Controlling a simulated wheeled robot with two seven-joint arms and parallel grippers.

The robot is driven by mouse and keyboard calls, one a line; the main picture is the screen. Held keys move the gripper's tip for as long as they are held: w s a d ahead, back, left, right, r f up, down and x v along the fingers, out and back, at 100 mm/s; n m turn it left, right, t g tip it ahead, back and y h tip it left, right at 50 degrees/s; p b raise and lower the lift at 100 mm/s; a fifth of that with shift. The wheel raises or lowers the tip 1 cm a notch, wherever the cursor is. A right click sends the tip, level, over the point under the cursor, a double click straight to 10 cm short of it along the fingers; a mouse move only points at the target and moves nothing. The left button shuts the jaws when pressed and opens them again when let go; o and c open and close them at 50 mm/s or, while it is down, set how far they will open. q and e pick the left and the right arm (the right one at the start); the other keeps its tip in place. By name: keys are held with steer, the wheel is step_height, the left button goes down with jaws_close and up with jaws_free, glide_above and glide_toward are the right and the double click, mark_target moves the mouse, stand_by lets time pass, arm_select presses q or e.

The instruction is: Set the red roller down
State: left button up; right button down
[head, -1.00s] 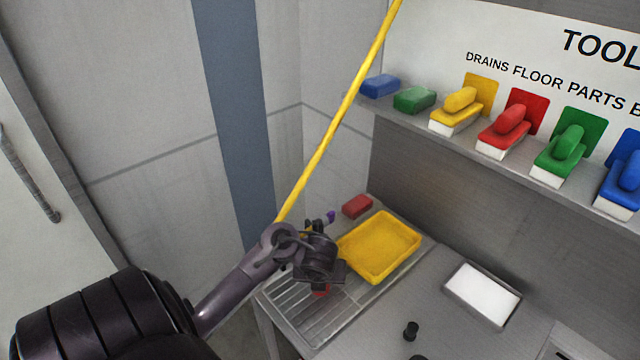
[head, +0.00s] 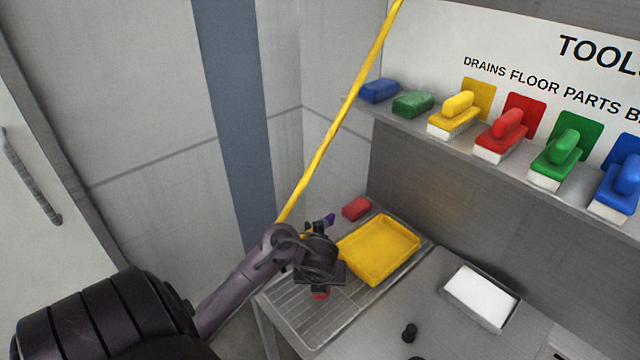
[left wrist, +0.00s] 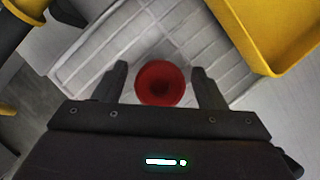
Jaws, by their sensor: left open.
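The red roller (left wrist: 160,83) shows end-on as a round red shape with a dark centre in the left wrist view, over the ribbed drainboard (left wrist: 88,62). My left gripper (left wrist: 160,75) is open, with one finger on each side of the roller and a small gap on both sides. In the head view only a bit of the roller (head: 320,295) shows below my left gripper (head: 320,283); the rest is hidden by the gripper. The roller appears to stand on the drainboard. My right gripper is not in view.
A yellow tray (head: 412,236) lies right beside the gripper, and a red block (head: 356,208) sits behind it. A yellow pole (head: 340,110) slants past the arm. Several brushes line the shelf above. The drainboard's front (head: 310,325) is clear.

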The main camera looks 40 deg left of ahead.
arm_select(q)
steer(key=p+v, duration=0.5)
steer(key=v, duration=0.5)
steer(key=shift+r, duration=0.35)
steer(key=shift+d, duration=0.1)
